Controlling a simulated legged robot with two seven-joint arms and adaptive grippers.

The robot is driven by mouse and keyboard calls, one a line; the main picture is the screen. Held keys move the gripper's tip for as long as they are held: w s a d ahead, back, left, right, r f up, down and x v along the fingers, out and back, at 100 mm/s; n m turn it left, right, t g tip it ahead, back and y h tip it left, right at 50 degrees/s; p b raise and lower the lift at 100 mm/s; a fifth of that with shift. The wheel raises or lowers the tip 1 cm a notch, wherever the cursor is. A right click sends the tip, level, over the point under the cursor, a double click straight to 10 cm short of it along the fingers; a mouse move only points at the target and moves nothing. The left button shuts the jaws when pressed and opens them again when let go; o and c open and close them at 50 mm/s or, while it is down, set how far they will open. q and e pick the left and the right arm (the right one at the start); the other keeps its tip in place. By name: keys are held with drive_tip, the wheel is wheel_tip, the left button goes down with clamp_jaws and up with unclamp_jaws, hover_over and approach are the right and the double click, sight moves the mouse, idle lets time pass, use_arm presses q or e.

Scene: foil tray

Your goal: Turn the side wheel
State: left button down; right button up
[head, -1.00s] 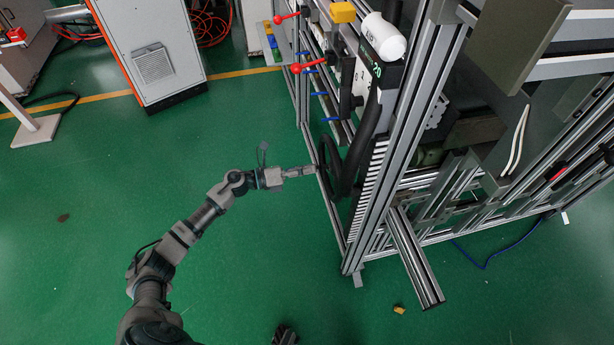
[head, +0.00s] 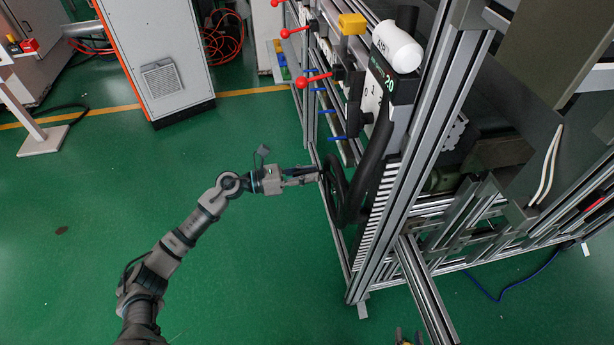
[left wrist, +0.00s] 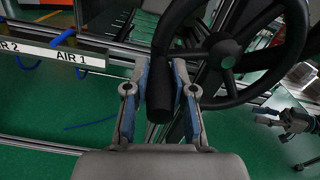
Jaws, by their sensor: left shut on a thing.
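The side wheel (head: 336,185) is a black spoked handwheel on the left side of the metal frame. It shows large in the left wrist view (left wrist: 226,50), with a dark cylindrical handle (left wrist: 158,100) sticking out from its rim. My left gripper (head: 318,174) reaches the wheel from the left. In the left wrist view its blue-padded fingers (left wrist: 159,92) are shut on the handle, one on each side. My right gripper (head: 409,338) shows only as small dark tips at the bottom edge of the head view. It also appears at the right of the left wrist view (left wrist: 268,117), with its fingers apart.
The aluminium frame (head: 420,150) stands right of the wheel, with a low beam (head: 425,290) jutting forward. Red levers (head: 305,80) and a white cylinder (head: 398,46) are above. A white-orange cabinet (head: 160,70) stands back left. Green floor (head: 90,200) is clear at left.

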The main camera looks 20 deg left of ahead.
use_arm(q)
drive_tip(key=shift+r, duration=0.15)
use_arm(e)
drive_tip(key=shift+r, duration=0.15)
drive_tip(key=shift+w+a, duration=0.1)
drive_tip(key=shift+a, duration=0.05)
use_arm(q)
drive_tip(key=c, duration=1.3)
unclamp_jaws()
drive_tip(key=shift+w, duration=0.1)
drive_tip(key=o, duration=0.3)
drive_tip(key=shift+w+d, duration=0.2)
drive_tip(key=shift+d, duration=0.05)
drive_tip(key=shift+s, duration=0.2)
drive_tip(key=v, duration=1.1)
drive_tip(key=shift+s+a, duration=0.15)
drive_tip(key=shift+a, duration=0.2)
use_arm(e)
drive_tip(key=shift+d, duration=0.25)
